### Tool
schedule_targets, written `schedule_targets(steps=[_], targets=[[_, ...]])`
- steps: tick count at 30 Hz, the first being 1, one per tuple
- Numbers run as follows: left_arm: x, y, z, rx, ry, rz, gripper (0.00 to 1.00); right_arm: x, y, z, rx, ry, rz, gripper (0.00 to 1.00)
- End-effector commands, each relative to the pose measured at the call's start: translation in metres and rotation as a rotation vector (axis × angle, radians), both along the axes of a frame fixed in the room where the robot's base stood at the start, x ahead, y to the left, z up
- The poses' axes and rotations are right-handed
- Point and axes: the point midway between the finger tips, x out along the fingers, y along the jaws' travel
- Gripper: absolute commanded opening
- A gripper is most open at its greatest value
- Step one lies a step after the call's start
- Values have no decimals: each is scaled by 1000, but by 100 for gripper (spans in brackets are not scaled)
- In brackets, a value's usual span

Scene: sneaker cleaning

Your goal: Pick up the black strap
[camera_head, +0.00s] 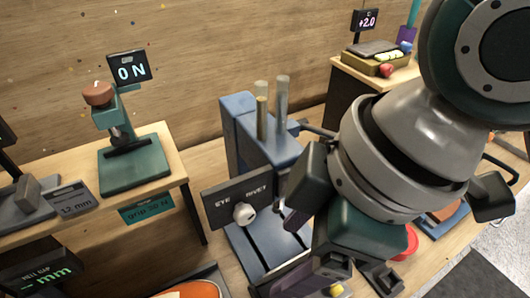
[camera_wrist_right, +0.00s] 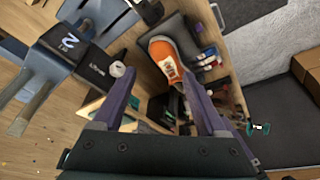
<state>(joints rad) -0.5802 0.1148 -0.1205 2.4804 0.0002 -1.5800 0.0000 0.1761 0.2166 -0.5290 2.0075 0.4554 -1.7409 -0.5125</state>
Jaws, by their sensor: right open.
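I cannot make out the black strap for certain in either view; several dark shapes lie beyond and between my fingers in the right wrist view. My right gripper (camera_wrist_right: 160,76) is open, with two purple fingers spread wide and nothing visible gripped between them. In the head view my right gripper (camera_head: 335,275) is low in the picture, in front of the blue machine and partly hidden by my own arm. An orange sneaker (camera_wrist_right: 165,58) lies on a dark grey mat (camera_wrist_right: 186,32) beyond the fingertips. Part of it shows at the head view's bottom edge (camera_head: 188,291). My left gripper is not in view.
The blue machine (camera_head: 237,120) with an EYE RIVET panel (camera_head: 222,202) and white knob (camera_head: 245,213) stands close left of my right gripper. A side table with a teal gauge (camera_head: 133,166) is at left. A red disc (camera_head: 408,242) lies behind my arm.

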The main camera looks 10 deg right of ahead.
Motion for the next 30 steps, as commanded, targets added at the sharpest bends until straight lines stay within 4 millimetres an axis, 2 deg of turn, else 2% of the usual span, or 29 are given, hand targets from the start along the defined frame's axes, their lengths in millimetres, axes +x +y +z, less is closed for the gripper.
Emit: schedule_targets(steps=[1, 6, 9, 12, 15, 18, 20, 30], targets=[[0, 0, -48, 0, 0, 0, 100, 11, 2, -43, -29, -12, 87, 75], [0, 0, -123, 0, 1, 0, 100, 34, -1, -101, -137, -15, 367, 75], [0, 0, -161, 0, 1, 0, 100, 49, -9, -128, -205, -6, 500, 75], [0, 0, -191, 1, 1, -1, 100, 61, -20, -146, -263, 7, 599, 75], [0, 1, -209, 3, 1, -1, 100, 69, -28, -154, -302, 19, 663, 75], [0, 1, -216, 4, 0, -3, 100, 74, -34, -156, -325, 30, 698, 75], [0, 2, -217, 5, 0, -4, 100, 75, -36, -158, -330, 33, 706, 75], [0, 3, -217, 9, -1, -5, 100, 74, -36, -198, -331, 35, 711, 75]])
